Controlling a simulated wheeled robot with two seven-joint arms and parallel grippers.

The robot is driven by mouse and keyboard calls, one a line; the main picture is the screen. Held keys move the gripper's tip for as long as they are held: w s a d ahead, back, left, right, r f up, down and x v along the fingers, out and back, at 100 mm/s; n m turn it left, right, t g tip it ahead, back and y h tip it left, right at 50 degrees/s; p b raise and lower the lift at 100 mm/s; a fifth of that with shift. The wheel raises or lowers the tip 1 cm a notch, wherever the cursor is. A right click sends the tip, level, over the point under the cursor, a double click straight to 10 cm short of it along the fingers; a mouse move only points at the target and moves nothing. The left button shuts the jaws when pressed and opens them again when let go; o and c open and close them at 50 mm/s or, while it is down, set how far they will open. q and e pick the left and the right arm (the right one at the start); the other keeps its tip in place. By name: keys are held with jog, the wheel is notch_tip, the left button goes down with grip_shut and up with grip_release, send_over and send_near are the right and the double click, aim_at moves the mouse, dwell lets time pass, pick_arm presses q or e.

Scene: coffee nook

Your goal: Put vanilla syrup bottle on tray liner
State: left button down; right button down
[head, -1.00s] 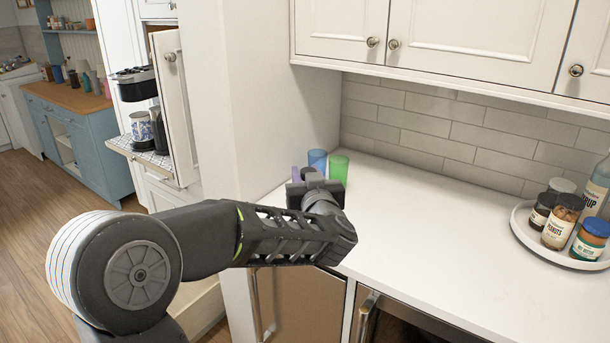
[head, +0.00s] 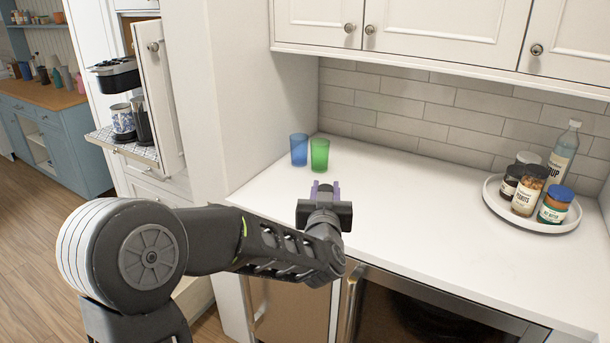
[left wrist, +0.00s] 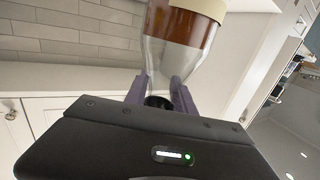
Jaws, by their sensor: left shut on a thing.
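My left gripper (head: 325,190) is above the white counter near its front edge, its purple fingers pointing away from me. In the left wrist view the fingers (left wrist: 160,98) are shut on the neck of a clear bottle with amber liquid (left wrist: 180,25). Its cap is dark and a cream label shows in part; no wording is readable. In the head view this bottle is hidden by the gripper and arm. A patterned liner (head: 142,152) covers the pull-out shelf at left. My right gripper is out of view.
Blue (head: 299,150) and green (head: 319,155) cups stand at the counter's back left. A round white tray (head: 540,226) at right holds jars and a clear syrup bottle (head: 563,150). Mid-counter is clear.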

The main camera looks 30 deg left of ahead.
pick_arm(q)
jog(key=s+d+f+m+t+h, duration=0.1)
jog(key=d+f+m+h, duration=0.4)
jog(key=d+f, duration=0.9)
notch_tip(320, 180, down, 2)
jog(key=h, duration=0.2)
jog(key=shift+s+d+f+t+h, duration=0.2)
jog(key=shift+d+t+h, duration=0.05)
jog(key=shift+t+h, duration=0.15)
jog(key=shift+a, duration=0.1)
